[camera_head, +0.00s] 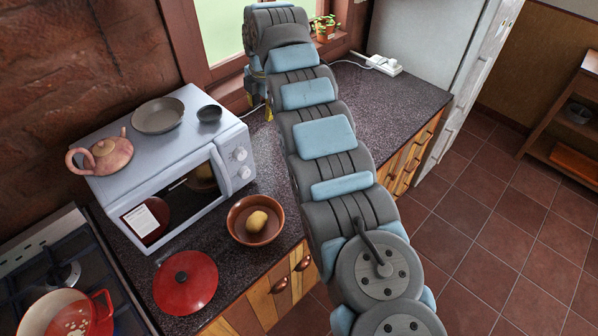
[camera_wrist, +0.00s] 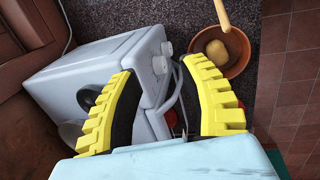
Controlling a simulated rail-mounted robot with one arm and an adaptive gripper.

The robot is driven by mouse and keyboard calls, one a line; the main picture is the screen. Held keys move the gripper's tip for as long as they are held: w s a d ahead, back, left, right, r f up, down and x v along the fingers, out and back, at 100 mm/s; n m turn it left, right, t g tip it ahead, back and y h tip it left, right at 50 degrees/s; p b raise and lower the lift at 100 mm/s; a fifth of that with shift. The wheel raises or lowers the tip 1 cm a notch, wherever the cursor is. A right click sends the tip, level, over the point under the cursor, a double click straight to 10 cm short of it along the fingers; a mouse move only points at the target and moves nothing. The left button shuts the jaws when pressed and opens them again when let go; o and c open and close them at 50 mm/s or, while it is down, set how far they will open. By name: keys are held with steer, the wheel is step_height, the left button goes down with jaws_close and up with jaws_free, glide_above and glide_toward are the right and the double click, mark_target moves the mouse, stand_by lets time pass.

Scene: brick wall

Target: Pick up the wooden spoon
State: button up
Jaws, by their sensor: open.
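A light wooden stick, which looks like the wooden spoon's handle (camera_wrist: 222,15), shows at the top of the wrist view, at the edge of the brown bowl (camera_wrist: 243,45). The rest of the spoon is out of that frame. I cannot make the spoon out in the head view, where my arm covers part of the counter. My gripper (camera_wrist: 158,67) is open, its yellow fingers apart and nothing between them. In the head view my gripper (camera_head: 259,108) is mostly hidden by my arm, near the window behind the microwave's right side.
The white microwave (camera_head: 180,185) carries a teapot (camera_head: 101,155), a grey pan (camera_head: 158,115) and a small dark bowl (camera_head: 209,114). The brown bowl (camera_head: 236,232) holds a potato-like thing (camera_head: 257,221). A red lid (camera_head: 185,282) lies nearby. The counter's right part (camera_head: 400,97) is mostly clear.

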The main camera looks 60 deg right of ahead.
steer(key=s+r+n+g+y, duration=0.1)
steer(key=s+r+g, duration=0.1)
steer(key=s, duration=0.6)
steer(key=f+p, duration=0.1)
steer(key=f, duration=0.4)
steer(key=f+p, duration=0.1)
steer(key=f, duration=0.5)
steer(key=a+f, duration=0.1)
steer(key=f, duration=0.5)
steer(key=shift+w+a+f+p, duration=0.1)
steer(key=shift+w+p, duration=0.15)
steer(key=shift+p, duration=0.15)
steer(key=shift+c, duration=0.2)
jaws_close()
